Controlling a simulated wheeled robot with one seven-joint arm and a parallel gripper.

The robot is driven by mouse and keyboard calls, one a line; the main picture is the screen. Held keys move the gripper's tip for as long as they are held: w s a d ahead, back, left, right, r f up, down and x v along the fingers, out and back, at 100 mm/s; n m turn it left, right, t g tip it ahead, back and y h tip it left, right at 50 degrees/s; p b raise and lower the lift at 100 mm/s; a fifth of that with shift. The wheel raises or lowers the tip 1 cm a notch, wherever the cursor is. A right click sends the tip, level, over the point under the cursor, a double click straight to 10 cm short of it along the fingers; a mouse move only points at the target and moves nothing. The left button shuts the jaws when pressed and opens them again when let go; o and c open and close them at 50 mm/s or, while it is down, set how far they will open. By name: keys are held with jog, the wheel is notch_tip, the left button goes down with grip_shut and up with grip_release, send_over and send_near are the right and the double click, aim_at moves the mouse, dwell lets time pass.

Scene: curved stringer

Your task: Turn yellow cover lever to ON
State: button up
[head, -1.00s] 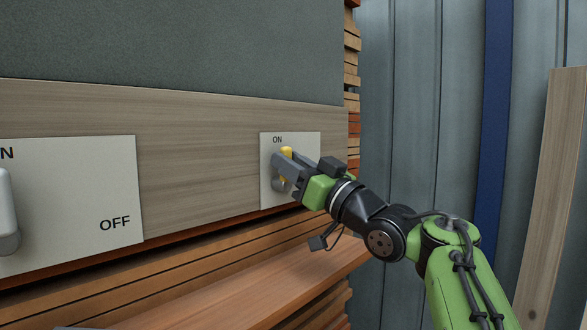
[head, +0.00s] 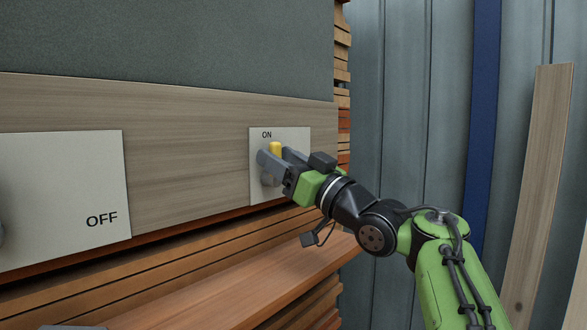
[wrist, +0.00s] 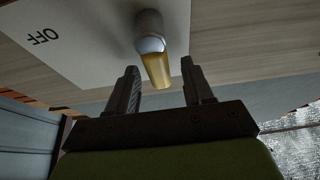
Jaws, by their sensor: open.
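The yellow cover lever (head: 275,149) sits on a small pale plate (head: 258,189) and points up toward the ON label (head: 267,135). My gripper (head: 276,154) is open, with one finger on each side of the lever. In the wrist view the lever (wrist: 157,70) hangs from its grey hub (wrist: 149,24) and reaches between the two spread fingers of my gripper (wrist: 160,68). Gaps show on both sides there, the right one wider. An upside-down OFF label (wrist: 43,37) shows on the plate; ON is out of that view.
A larger pale plate (head: 65,190) marked OFF is at the left on the same wooden board (head: 190,140). A brown wooden ledge (head: 250,270) juts out below. A leaning plank (head: 537,190) stands at the right, with free room before the metal wall (head: 400,90).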

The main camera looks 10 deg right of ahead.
jog(key=b+v, duration=0.5)
jog(key=v, duration=1)
jog(key=shift+d, duration=0.2)
